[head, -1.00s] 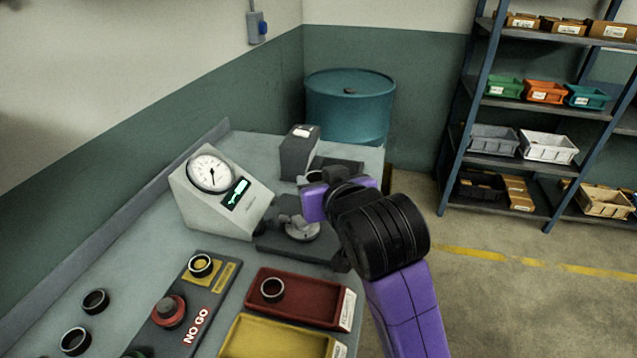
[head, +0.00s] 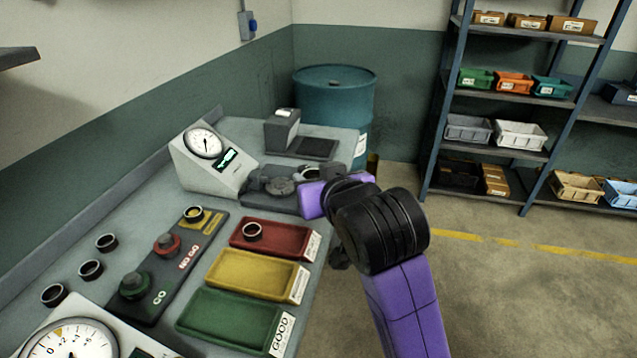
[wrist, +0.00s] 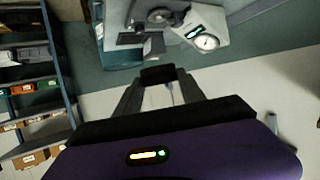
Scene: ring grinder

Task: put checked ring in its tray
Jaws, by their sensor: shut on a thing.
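My gripper (wrist: 158,82) is shut on a dark ring (wrist: 158,75), seen edge-on between the fingertips in the wrist view. In the head view my purple wrist hides most of the gripper; it is above the far right of the bench, beside the gauge station. The red tray (head: 308,240) holds one dark ring (head: 252,231). The yellow tray (head: 258,274) and the green tray (head: 235,322), labelled GOOD, are empty. The red tray's label is too small to read. Which tray belongs to the held ring cannot be told.
A dial gauge with a lit display (head: 206,160) stands behind the trays. A GO/NO GO plate (head: 160,265) has a ring on its yellow pad. Several loose rings (head: 91,269) lie at left. A second dial (head: 70,345) is in front. A grey block (head: 281,130) stands behind.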

